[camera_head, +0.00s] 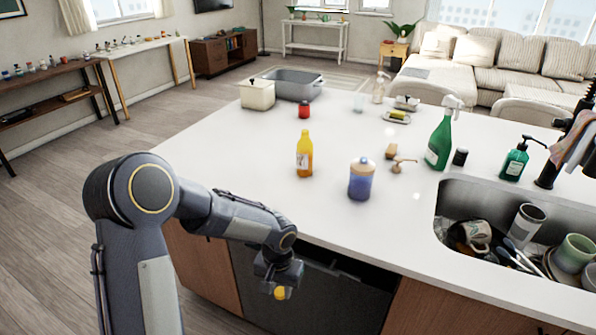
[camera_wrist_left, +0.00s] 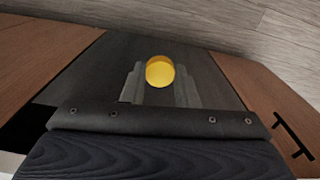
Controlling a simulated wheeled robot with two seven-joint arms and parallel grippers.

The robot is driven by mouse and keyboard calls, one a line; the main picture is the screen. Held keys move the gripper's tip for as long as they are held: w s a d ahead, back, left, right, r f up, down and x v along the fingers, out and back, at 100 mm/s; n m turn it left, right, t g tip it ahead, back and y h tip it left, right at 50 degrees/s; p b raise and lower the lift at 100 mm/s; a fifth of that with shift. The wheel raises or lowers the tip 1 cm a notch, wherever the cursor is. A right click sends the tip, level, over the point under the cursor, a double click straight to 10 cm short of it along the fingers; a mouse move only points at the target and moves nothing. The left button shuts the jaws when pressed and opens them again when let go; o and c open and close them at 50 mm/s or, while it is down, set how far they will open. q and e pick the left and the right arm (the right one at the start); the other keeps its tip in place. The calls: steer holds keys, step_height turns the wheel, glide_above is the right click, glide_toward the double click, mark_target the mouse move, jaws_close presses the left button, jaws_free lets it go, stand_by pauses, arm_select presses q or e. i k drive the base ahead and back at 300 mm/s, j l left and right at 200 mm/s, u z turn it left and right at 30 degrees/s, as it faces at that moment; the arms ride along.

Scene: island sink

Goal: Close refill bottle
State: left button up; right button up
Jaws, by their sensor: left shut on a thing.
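A yellow bottle with a pale label (camera_head: 304,158) stands upright on the white island top, left of the blue jar. It looks like the refill bottle; its mouth is too small to make out clearly. My left gripper (camera_head: 281,289) hangs low in front of the island's dark front panel, below the countertop edge. It is shut on a round yellow cap (camera_head: 280,294). In the left wrist view the yellow cap (camera_wrist_left: 160,71) sits between the fingertips of the left gripper (camera_wrist_left: 160,78). My right gripper is in neither view.
A blue jar (camera_head: 362,180), a green spray bottle (camera_head: 440,143) and a small red-lidded jar (camera_head: 304,109) stand on the island top (camera_head: 235,150). The sink (camera_head: 450,200) at right holds dishes. The counter left of the yellow bottle is clear.

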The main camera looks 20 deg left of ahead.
mark_target(304, 147)
steer(key=j+z, duration=0.15)
steer(key=j, duration=0.55)
steer(key=j+z, duration=0.15)
steer(key=j, duration=0.55)
steer(key=j+z, duration=0.2)
steer(key=j, duration=0.5)
steer(key=k+j+z, duration=0.15)
steer(key=j, duration=0.5)
